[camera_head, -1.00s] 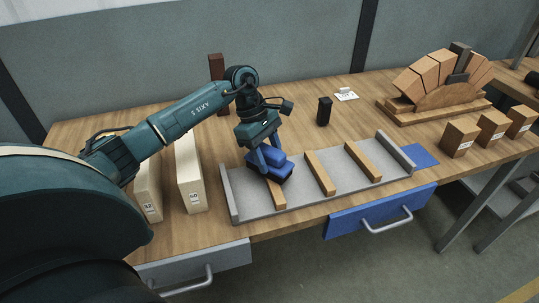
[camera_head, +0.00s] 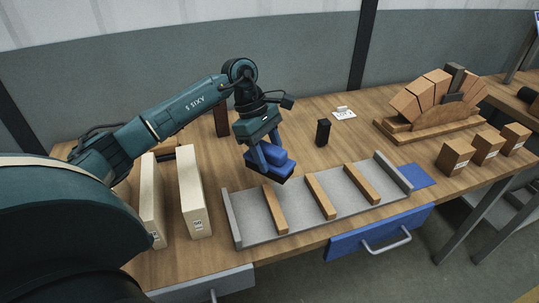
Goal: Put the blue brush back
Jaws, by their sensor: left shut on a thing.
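The blue brush (camera_head: 271,167) has a blue body with a dark underside. My left gripper (camera_head: 267,159) is shut on it from above and holds it over the back left part of the grey tray (camera_head: 341,201). The brush looks raised above the tray. A flat blue mat (camera_head: 417,176) lies on the table just right of the tray, and it is bare. My right gripper does not show.
Several wooden strips lie across the tray, one a strip (camera_head: 320,197) in the middle. Two pale upright blocks (camera_head: 194,195) stand left of it. A small black block (camera_head: 323,133) stands behind. A brick arch (camera_head: 440,98) and several brown blocks (camera_head: 455,157) are at right.

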